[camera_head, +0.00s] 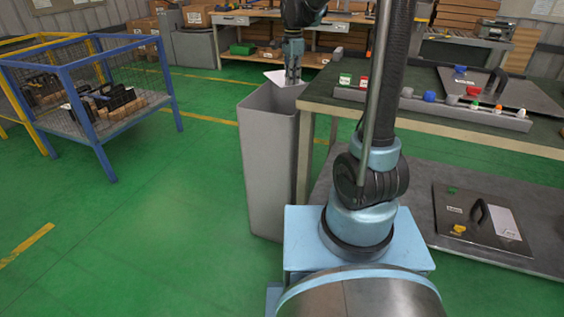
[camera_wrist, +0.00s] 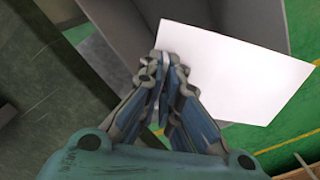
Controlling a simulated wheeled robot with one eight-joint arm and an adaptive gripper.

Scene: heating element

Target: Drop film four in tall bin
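A white sheet of film (camera_wrist: 235,70) is pinched at one edge between the fingertips of my gripper (camera_wrist: 164,68). In the head view the film (camera_head: 277,77) shows as a small white piece beside my gripper (camera_head: 292,78). The gripper hangs pointing down over the open top of the tall grey bin (camera_head: 268,170). The film is at about the height of the bin's rim; I cannot tell whether part of it is below the rim. In the wrist view the bin's grey wall (camera_wrist: 130,20) shows behind the film. The number on the film cannot be read.
A workbench (camera_head: 480,135) stands right beside the bin, with a grey rail (camera_head: 430,106) of coloured knobs and a dark panel (camera_head: 505,92) on it. A blue wire-mesh cage (camera_head: 110,95) stands at the left. Green floor between cage and bin is clear.

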